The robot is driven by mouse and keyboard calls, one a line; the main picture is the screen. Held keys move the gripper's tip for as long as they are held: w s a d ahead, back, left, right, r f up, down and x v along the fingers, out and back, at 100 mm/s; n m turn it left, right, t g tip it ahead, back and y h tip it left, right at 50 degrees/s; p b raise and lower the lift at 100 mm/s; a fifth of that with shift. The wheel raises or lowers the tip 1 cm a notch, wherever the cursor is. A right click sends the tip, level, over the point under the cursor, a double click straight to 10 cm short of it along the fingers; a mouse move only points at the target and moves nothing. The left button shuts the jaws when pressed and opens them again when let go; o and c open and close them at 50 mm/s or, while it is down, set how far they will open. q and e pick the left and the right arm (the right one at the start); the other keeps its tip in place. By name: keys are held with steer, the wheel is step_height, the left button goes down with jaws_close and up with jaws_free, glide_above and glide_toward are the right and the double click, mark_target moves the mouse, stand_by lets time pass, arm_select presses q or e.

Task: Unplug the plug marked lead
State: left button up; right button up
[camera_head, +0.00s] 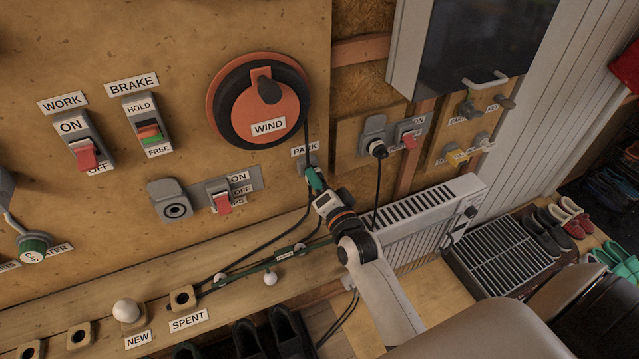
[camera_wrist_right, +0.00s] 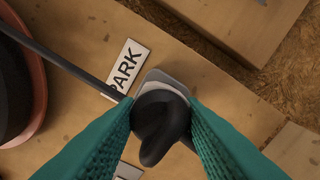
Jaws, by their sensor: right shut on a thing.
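My right gripper (camera_head: 316,180) is at the grey mount under the PARK label (camera_head: 305,150). In the right wrist view its teal fingers (camera_wrist_right: 160,135) are shut on a black rounded piece (camera_wrist_right: 160,115), which still sits against a light grey plate. A dark cord runs past the PARK label to it, coming from the wind drum (camera_head: 258,100). Another black plug (camera_head: 379,149) sits in a grey wall socket with a cord hanging down. No marking reading "lead" is legible on either. My left gripper is not in view.
A switch with a red rocker (camera_head: 409,139) is beside the socket. A white heater (camera_head: 425,220) stands below right. A wooden ledge (camera_head: 215,260) carries cords, a green strip with a tiny label and white knobs. More switches are on the board at left.

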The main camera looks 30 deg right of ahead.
steer(key=shift+w, duration=0.7)
steer(key=o, duration=1.1)
steer(key=shift+o, duration=0.2)
steer(key=s+b, duration=0.2)
steer(key=s, duration=1)
steer(key=shift+a, duration=0.3)
